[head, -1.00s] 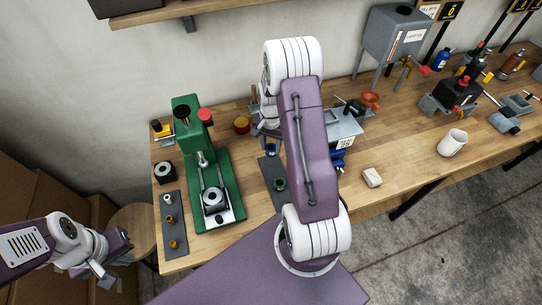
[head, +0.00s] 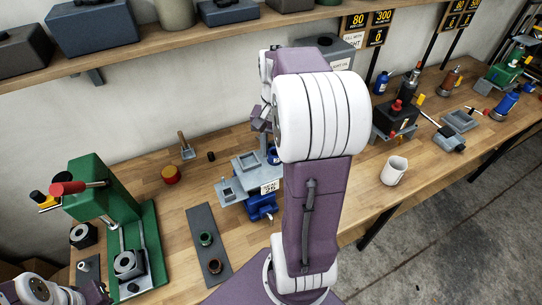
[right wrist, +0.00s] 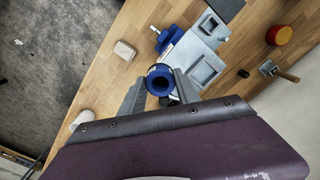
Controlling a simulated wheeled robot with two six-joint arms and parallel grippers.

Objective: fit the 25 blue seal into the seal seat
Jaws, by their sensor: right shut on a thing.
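The blue seal (right wrist: 160,78), a ring with a dark hole, is between the fingers of my right gripper (right wrist: 157,88) in the right wrist view. The gripper is shut on it. In the head view the blue seal (head: 274,155) shows partly beside my right arm, which hides most of the gripper. The grey seat fixture (head: 240,186) has a label that seems to read SEAL 25 and sits on a blue vise (head: 262,208). It also shows in the right wrist view (right wrist: 192,52), just beyond the seal. I cannot tell whether they touch.
A dark strip (head: 201,222) with green and brown rings lies left of the fixture. A green press (head: 98,200) stands further left. A red tin (head: 170,174) is behind. A white mug (head: 394,170) stands to the right. A shelf (head: 170,46) runs above the bench.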

